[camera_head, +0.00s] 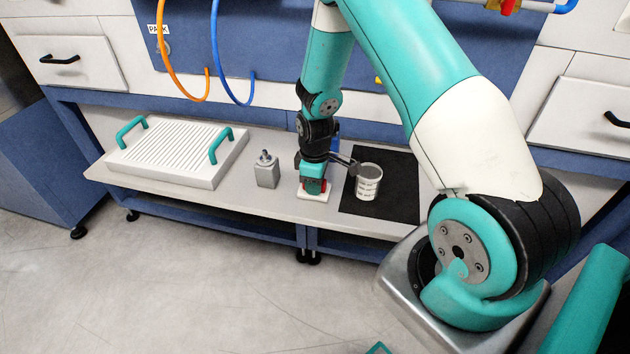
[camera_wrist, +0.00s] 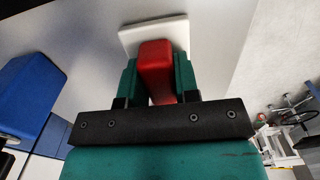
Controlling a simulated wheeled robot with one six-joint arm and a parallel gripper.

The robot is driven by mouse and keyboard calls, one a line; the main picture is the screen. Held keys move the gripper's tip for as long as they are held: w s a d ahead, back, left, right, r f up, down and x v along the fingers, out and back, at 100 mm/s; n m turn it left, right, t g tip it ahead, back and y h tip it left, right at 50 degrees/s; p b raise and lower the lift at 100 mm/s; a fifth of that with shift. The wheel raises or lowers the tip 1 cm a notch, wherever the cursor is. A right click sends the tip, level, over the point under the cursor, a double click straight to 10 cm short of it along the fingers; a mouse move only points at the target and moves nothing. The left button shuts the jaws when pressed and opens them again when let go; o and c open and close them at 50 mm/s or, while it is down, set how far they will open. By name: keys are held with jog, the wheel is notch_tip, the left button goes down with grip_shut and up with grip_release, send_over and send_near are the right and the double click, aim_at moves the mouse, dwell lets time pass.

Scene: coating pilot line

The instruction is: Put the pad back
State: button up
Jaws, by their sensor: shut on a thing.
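The pad is a flat white plate (camera_head: 313,197) with a red grip block on top. My gripper (camera_head: 314,183) points down over it and is shut on the red block. In the wrist view the red block (camera_wrist: 156,68) sits between the green fingers, with the white plate (camera_wrist: 140,34) beyond it. In the head view the plate is at the grey shelf surface, near its front edge, left of the black mat (camera_head: 402,207). I cannot tell whether it rests on the shelf or hangs just above it. The fingers hide part of the red block.
A white printed cup (camera_head: 368,183) stands on the black mat, close right of my gripper. A small grey metal block (camera_head: 267,176) with a knob stands to the left. A ribbed white tray (camera_head: 180,151) with teal handles is at far left. Bare shelf (camera_head: 285,202) lies between.

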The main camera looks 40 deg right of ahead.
jog(key=shift+f, duration=0.2)
jog(key=o, duration=1)
jog(key=shift+r, duration=0.1)
jog(key=shift+r, duration=0.1)
notch_tip(320, 180, up, 12)
jog(key=b, duration=0.2)
jog(key=s+a+r+y, duration=0.1)
jog(key=s+a+r, duration=0.2)
jog(key=a+r, duration=0.5)
jog(key=s+a+r+y, duration=0.1)
jog(key=s+a+r, duration=0.2)
jog(key=s, duration=0.3)
jog(key=s+a+r+y, duration=0.1)
jog(key=s+a+r, duration=0.2)
jog(key=s+a, duration=0.3)
jog(key=s+a+r+y, duration=0.1)
jog(key=s+a+r, duration=0.2)
jog(key=s+a, duration=0.2)
jog(key=shift+s+a+m, duration=0.25)
jog(key=shift+s+m, duration=0.05)
jog(key=shift+s, duration=0.8)
